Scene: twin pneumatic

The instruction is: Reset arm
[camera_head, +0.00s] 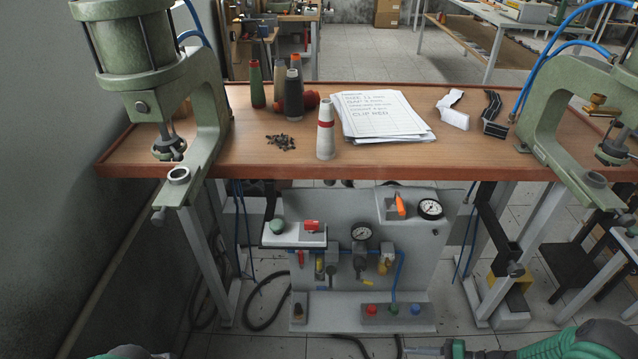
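A small part of my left arm (130,353) shows at the bottom edge, left of the middle. My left gripper is out of the picture. My green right arm (590,343) comes in at the bottom right corner. A grey tip to its left, which looks like part of my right gripper (425,350), is cut off by the bottom edge, so its opening is hidden. Both arms are low in front of the wooden bench (300,172), and nothing held is visible. A green pneumatic press (205,110) stands at the left end and a second one (565,110) at the right.
A grey control panel (405,270) with gauges, valves and buttons stands below the bench. Thread cones (326,135), dark small parts (281,142) and papers (385,115) lie on top. Bench legs (205,250) and hoses (270,310) flank the panel.

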